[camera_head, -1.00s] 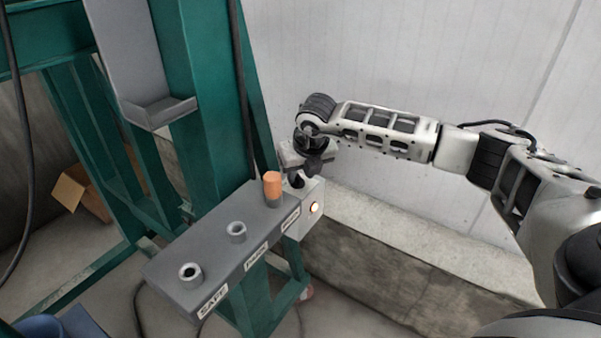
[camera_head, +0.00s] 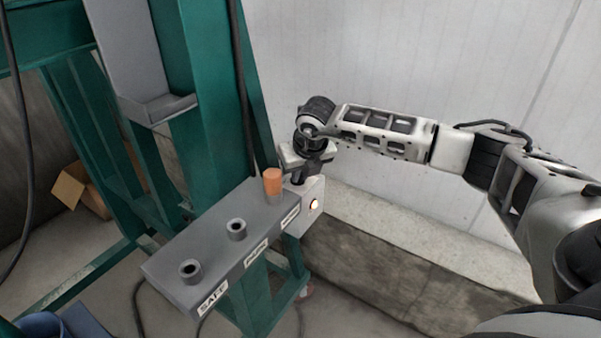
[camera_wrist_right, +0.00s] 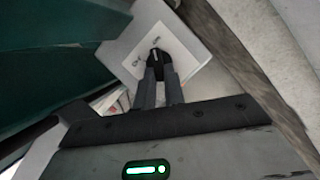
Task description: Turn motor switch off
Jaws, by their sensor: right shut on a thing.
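The motor switch is a dark knob (camera_wrist_right: 156,57) on a light grey switch box (camera_wrist_right: 185,66) in the right wrist view. Small markings sit on the box face beside the knob. My right gripper (camera_wrist_right: 158,76) is shut on the knob, with its fingertips at the knob's sides. In the head view the right gripper (camera_head: 300,181) points down onto the top of the switch box (camera_head: 311,205), behind the end of the grey shelf. A round light on the box's side glows. The knob is hidden in the head view. My left gripper is not in view.
The grey shelf (camera_head: 205,262) has labelled sockets, and an orange-topped plug (camera_head: 272,184) stands in the one nearest my right gripper. Green frame posts (camera_head: 196,100) rise at the left. A concrete ledge (camera_head: 420,240) runs behind. An open cardboard box (camera_head: 72,187) lies at the far left.

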